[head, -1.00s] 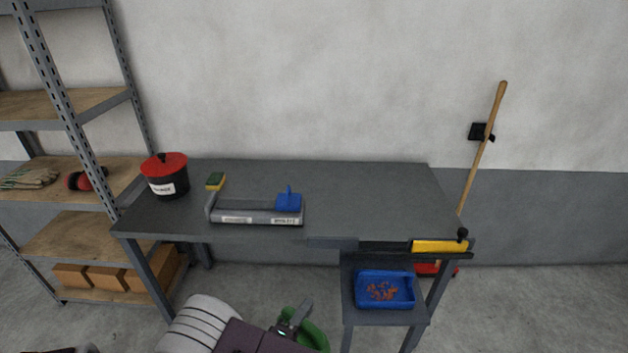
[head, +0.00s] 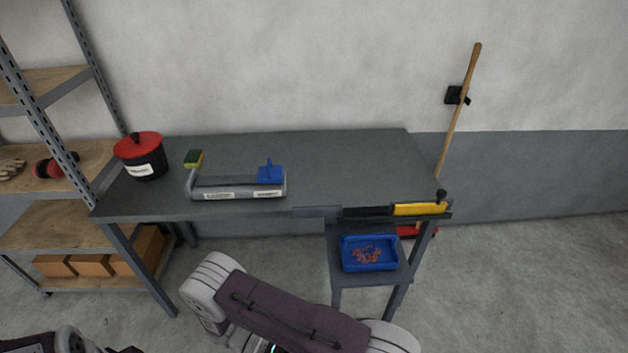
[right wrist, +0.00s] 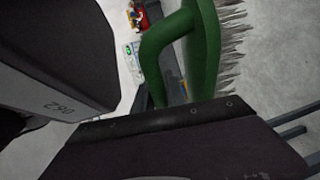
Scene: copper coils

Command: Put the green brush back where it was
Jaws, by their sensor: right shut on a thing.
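The green brush (right wrist: 195,50) fills the upper middle of the right wrist view, with grey bristles along its right side and a curved handle. My right gripper (right wrist: 150,108) is shut on it; the exact contact is partly hidden by dark gripper parts. In the head view my right arm crosses the bottom, and its gripper and the brush are out of sight. A grey holder (head: 238,193) with two white labels stands at the table's front edge. A blue tool (head: 270,173) sits at its right end; its left part looks empty. My left gripper is not visible.
The grey table (head: 340,165) is clear at its right. A black bucket with red lid (head: 140,157) and a green-yellow sponge (head: 194,159) stand left. A blue tray (head: 369,254) sits on the lower shelf, below a yellow-handled tool (head: 420,209). A broom (head: 459,110) leans right.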

